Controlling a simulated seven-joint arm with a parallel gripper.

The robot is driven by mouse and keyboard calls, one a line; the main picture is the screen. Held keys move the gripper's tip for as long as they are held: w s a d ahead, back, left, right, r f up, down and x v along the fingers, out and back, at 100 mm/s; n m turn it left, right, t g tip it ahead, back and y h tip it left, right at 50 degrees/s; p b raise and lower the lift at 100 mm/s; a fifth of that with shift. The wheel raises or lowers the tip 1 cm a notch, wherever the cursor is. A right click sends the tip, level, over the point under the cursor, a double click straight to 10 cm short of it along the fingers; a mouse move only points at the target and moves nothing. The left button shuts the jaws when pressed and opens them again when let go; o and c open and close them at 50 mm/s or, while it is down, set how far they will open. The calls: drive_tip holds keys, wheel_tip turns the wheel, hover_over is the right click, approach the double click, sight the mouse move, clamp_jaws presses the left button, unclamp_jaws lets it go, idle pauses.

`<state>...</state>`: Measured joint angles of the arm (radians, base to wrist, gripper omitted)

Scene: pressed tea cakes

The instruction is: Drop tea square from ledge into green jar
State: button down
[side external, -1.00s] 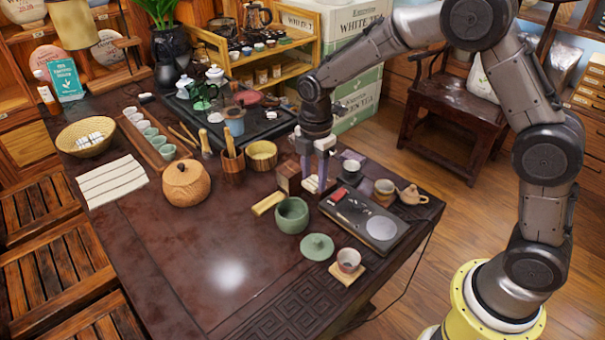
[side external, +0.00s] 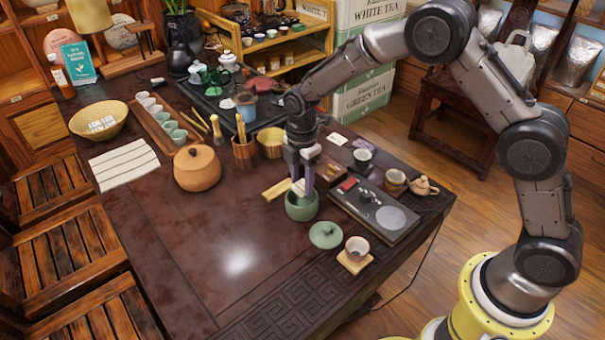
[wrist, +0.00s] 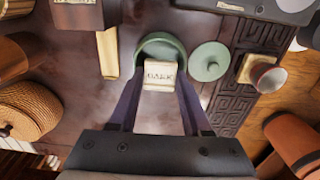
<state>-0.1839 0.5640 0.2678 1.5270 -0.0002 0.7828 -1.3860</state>
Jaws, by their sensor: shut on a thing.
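My gripper (side external: 300,187) points down over the green jar (side external: 303,211), shut on a pale tea square (side external: 299,187). In the wrist view the tea square (wrist: 160,75) shows dark lettering and sits between my two fingers, in front of the jar's opening. The jar's rim (wrist: 163,40) shows behind it. The square is at or just above the jar's mouth; I cannot tell exactly how high. The green lid (side external: 326,235) lies on the table beside the jar, and it also shows in the wrist view (wrist: 209,62).
A pale wooden bar (side external: 277,188) lies left of the jar. A dark tray (side external: 392,233) stands to the right, and a small cup (side external: 357,247) on a wooden coaster stands in front. A round lidded pot (side external: 197,172) is farther left. The front left tabletop is clear.

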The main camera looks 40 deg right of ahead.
drive_tip(key=shift+f, duration=0.25)
idle(0.6)
drive_tip(key=shift+c, duration=1.4)
unclamp_jaws()
drive_tip(key=shift+r, duration=3.1)
